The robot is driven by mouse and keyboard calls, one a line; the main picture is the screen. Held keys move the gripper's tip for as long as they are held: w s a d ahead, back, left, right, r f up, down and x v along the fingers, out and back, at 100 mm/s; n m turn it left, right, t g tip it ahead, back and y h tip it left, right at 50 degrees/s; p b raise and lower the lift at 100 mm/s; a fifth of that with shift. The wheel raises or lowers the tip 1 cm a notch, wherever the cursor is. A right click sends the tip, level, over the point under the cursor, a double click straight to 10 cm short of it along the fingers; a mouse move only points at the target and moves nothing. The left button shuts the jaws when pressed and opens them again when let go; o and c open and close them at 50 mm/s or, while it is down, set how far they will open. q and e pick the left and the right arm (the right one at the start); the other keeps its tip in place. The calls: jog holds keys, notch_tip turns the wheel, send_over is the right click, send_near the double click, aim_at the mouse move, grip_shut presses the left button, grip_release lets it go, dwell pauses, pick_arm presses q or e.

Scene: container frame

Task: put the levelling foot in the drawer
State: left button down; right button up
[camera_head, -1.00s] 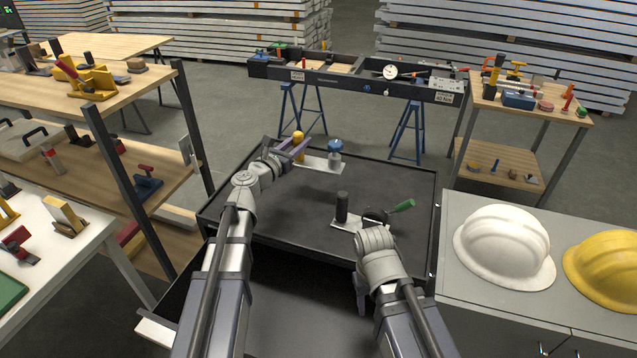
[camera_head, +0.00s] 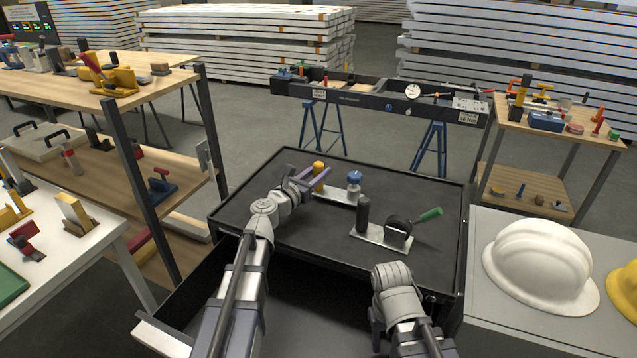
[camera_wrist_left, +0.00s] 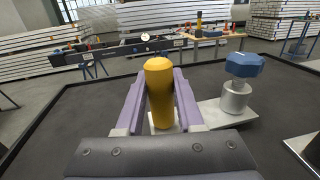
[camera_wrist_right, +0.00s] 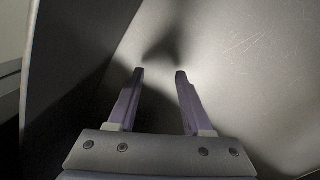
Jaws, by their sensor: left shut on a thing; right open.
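The levelling foot appears to be the blue-topped metal piece (camera_head: 354,186) on a pale plate (camera_head: 335,195) with an upright yellow post (camera_head: 318,172). In the left wrist view the blue octagonal top (camera_wrist_left: 244,66) stands right of the yellow post (camera_wrist_left: 160,90). My left gripper (camera_head: 318,180) is shut on the yellow post, one finger on each side. I cannot tell whether the plate touches the tray top. The drawer (camera_head: 300,315) is open below the tray top, near me. My right gripper (camera_wrist_right: 157,75) is open and empty at the drawer; its fingers are mostly hidden in the head view.
A second pale plate (camera_head: 370,236) with a black post (camera_head: 363,214) and a green-handled black piece (camera_head: 398,232) lies on the tray top (camera_head: 285,215). A cabinet with a white helmet (camera_head: 540,262) stands at right. Shelves stand at left.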

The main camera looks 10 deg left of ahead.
pick_arm(q)
jog(key=shift+f, duration=0.6)
jog(key=shift+f+b, duration=0.2)
jog(key=shift+b, duration=0.2)
jog(key=c, duration=0.5)
grip_release()
jog(key=shift+r, duration=0.1)
jog(key=shift+c, duration=0.2)
jog(key=shift+r+p, duration=0.2)
jog(key=shift+p, duration=0.1)
jog(key=v, duration=1.2)
jog(key=shift+f, duration=0.15)
